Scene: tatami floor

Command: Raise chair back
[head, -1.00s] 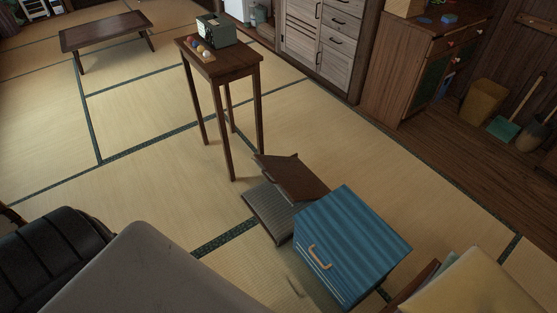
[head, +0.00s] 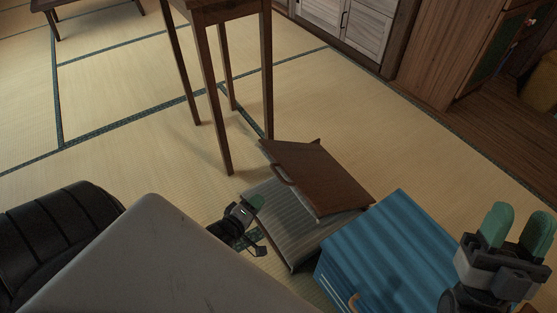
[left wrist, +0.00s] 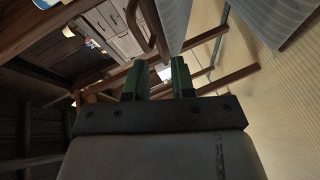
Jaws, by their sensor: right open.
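The low floor chair lies on the tatami in the middle of the head view. Its grey striped seat cushion (head: 290,228) is flat on the floor. Its brown wooden back (head: 318,178) with a curved handle is folded down low over the cushion, tilted slightly. My left gripper (head: 256,212) is beside the cushion's left edge, low and partly hidden by my body. In the left wrist view its green fingers (left wrist: 160,78) are apart with nothing between them. My right gripper (head: 518,230) is open and empty, above the right end of the blue box.
A blue striped box (head: 385,255) stands close to the chair's right front. A tall wooden side table (head: 207,60) stands just behind the chair. Open tatami lies left and right of the table.

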